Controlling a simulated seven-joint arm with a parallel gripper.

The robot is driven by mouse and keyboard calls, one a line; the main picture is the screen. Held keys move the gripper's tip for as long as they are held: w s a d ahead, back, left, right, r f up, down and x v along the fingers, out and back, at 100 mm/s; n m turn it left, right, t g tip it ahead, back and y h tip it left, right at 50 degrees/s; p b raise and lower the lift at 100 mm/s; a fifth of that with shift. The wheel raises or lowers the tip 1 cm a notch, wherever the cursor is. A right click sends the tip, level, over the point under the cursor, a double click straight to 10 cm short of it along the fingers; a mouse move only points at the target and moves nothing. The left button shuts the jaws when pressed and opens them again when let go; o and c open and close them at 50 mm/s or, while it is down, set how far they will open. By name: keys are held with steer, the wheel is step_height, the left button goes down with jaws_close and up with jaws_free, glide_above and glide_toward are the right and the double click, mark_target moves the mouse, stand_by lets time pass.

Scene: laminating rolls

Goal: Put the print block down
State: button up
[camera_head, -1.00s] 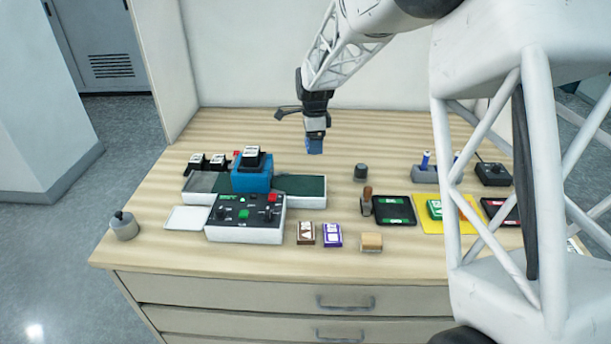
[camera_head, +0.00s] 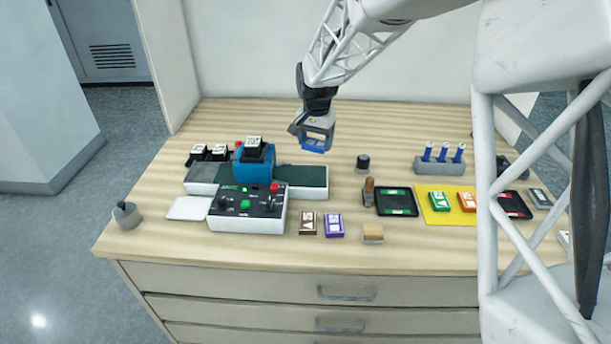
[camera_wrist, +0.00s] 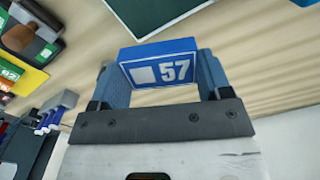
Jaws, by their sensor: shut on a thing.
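The blue print block (camera_wrist: 160,66), with a white square and the number 57 on its face, is between the two blue fingers of my gripper (camera_wrist: 162,72) in the wrist view. In the head view my gripper (camera_head: 314,141) is shut on the block (camera_head: 313,150) and holds it above the back middle of the table, right of the blue machine. The block is clear of the tabletop. A brown block (camera_head: 307,224) and a purple block (camera_head: 333,226) lie at the front. A green block (camera_head: 439,201) and an orange block (camera_head: 466,202) lie on a yellow mat (camera_head: 434,217).
The laminating machine (camera_head: 254,167) with its green belt (camera_head: 307,177) and control box (camera_head: 247,213) stands at left. A dark cylinder (camera_head: 363,163), a stamp (camera_head: 368,192), a green-labelled pad (camera_head: 397,203) and a grey holder (camera_head: 440,168) are at right. Bare wood lies below my gripper.

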steer(key=s+n, duration=0.1)
steer(key=n, duration=0.2)
steer(key=s+n, duration=0.1)
steer(key=n, duration=0.1)
steer(key=shift+s+r, duration=0.15)
steer(key=shift+s, duration=0.2)
steer(key=s+n, duration=0.1)
steer(key=n, duration=0.3)
steer(key=s+n, duration=0.1)
steer(key=shift+s+d+n, duration=0.15)
steer(key=shift+s+n, duration=0.2)
steer(key=shift+n, duration=0.05)
steer(key=s+n, duration=0.1)
steer(key=n, duration=0.1)
steer(key=s+n, duration=0.1)
steer(key=n, duration=0.1)
steer(key=s+n, duration=0.1)
steer(key=n, duration=0.1)
steer(key=s+n, duration=0.1)
steer(key=n, duration=0.2)
steer(key=shift+s+d+n, duration=0.2)
steer(key=shift+s+n, duration=0.1)
steer(key=shift+s, duration=0.1)
steer(key=s+d+f+n, duration=0.1)
steer(key=s+n, duration=0.9)
steer(key=n, duration=0.9)
steer(key=shift+d+n, duration=0.15)
steer(key=shift+n, duration=0.25)
steer(key=shift+w+f, duration=0.1)
